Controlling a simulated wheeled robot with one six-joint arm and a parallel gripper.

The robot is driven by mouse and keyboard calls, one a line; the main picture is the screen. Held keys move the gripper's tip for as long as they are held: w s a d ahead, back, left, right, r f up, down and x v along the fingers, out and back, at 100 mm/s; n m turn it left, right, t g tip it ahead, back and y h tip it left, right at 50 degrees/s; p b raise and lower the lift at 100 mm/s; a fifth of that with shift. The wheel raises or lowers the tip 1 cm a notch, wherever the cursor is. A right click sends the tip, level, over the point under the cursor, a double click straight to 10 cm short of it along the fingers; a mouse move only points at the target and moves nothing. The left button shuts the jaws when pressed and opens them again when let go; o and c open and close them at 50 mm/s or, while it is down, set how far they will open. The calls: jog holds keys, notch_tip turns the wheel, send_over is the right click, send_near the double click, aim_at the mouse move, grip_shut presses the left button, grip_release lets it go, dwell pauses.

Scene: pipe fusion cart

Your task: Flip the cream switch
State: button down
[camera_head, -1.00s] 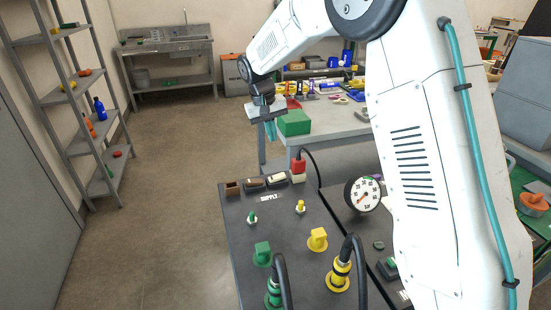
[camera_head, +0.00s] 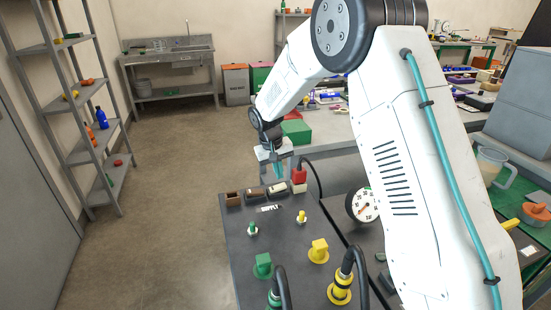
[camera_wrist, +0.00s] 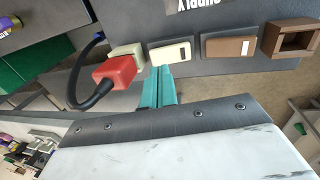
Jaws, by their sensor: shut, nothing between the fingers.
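The cream switch (camera_head: 277,188) is a small cream rocker in a dark frame, in the row at the far edge of the dark cart panel. In the wrist view, the cream switch (camera_wrist: 169,52) lies just beyond my fingertips, between a brown switch and a cream socket. My gripper (camera_head: 279,175), with teal fingers, is shut and empty, pointing down over the switch. In the wrist view, the tips of my gripper (camera_wrist: 161,70) meet the switch's near edge in the picture. I cannot tell if they touch it.
A brown switch (camera_wrist: 228,46) and an open brown box (camera_wrist: 289,38) sit to the right in the wrist view. A red plug (camera_wrist: 114,73) with a black cable stands close left of my fingers. A green box (camera_head: 296,131) rests on the bench behind.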

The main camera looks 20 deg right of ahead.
aim_at(281, 185)
jog(key=shift+d+f, duration=0.15)
jog(key=shift+f, duration=0.6)
jog(key=shift+d+f, duration=0.1)
jog(key=shift+f, duration=0.6)
jog(key=shift+d+f+y, duration=0.15)
jog(key=shift+f+y, duration=0.15)
jog(key=shift+a+r, duration=0.2)
jog(key=shift+a, duration=0.65)
jog(key=shift+r, duration=0.15)
notch_tip(281, 185, up, 14)
jog(key=a, duration=0.2)
jog(key=shift+a+f, duration=0.25)
jog(key=shift+a, duration=0.1)
